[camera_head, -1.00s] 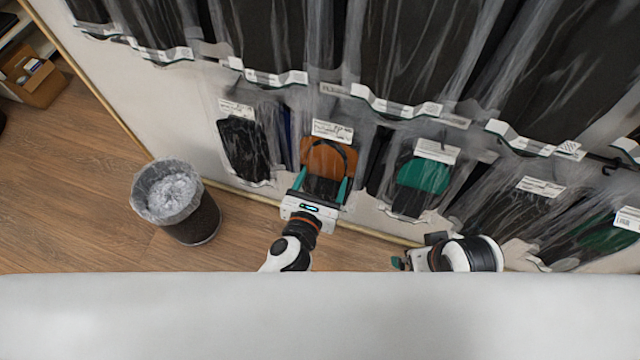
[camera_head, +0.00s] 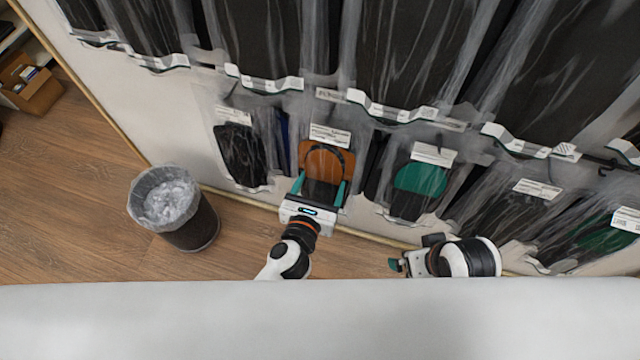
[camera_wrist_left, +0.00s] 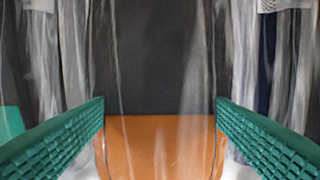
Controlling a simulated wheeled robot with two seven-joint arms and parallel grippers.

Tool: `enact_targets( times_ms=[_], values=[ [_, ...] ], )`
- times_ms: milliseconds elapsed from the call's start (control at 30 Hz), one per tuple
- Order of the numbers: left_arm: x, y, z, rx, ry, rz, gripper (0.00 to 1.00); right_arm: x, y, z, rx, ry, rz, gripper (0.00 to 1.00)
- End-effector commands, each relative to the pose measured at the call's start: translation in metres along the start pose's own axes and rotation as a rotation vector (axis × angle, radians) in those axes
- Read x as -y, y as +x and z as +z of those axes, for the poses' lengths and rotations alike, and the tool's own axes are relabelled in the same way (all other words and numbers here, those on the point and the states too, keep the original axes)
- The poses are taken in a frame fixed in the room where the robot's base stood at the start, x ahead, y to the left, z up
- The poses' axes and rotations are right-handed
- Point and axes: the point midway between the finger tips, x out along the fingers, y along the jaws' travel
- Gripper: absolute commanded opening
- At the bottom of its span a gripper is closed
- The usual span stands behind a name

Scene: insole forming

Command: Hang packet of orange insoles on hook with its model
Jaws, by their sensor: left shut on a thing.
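The packet of orange insoles (camera_head: 315,155) is a clear bag with a white label at the top, in the lower row of the wall display. Its orange and dark insoles show through the plastic. My left gripper (camera_head: 320,187) is shut on its lower part, with a teal finger along each side. In the left wrist view the orange area (camera_wrist_left: 160,145) lies between the two ribbed fingers, with dark material above. The hook behind its label cannot be made out. My right gripper (camera_head: 400,263) is low, away from the packets; its jaws are unclear.
A black-insole packet (camera_head: 239,150) hangs to the left and a green-insole packet (camera_head: 420,178) to the right, both close by. Larger dark packets hang in the row above. A lined waste bin (camera_head: 185,215) stands on the wooden floor at left. A cardboard box (camera_head: 35,92) sits far left.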

Motion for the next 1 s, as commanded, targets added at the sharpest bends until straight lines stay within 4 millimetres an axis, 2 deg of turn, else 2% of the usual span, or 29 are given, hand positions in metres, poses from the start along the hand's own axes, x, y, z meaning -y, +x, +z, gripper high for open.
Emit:
enact_targets(
  times_ms=[333, 367, 500, 800, 867, 1000],
  values=[
    [0.000, 0.000, 0.002, 0.000, -0.001, 0.000, 0.51, 0.002, 0.004, -0.002, -0.006, -0.005, -0.004, 1.00],
    [0.000, 0.000, 0.002, 0.000, -0.001, 0.000, 0.77, 0.002, 0.004, -0.002, -0.006, -0.006, -0.005, 1.00],
    [0.000, 0.000, 0.001, 0.000, -0.001, 0.000, 1.00, 0.003, 0.004, -0.003, -0.008, -0.010, -0.008, 1.00],
    [0.000, -0.004, 0.002, 0.002, -0.001, 0.000, 1.00, 0.002, 0.003, -0.005, -0.011, -0.011, -0.007, 1.00],
    [0.000, -0.009, 0.002, 0.001, -0.001, 0.000, 1.00, 0.002, 0.003, -0.004, -0.008, -0.010, -0.006, 1.00],
    [0.000, -0.034, 0.002, 0.004, 0.000, 0.000, 1.00, 0.001, 0.006, -0.003, -0.003, -0.007, -0.003, 1.00]
  ],
)
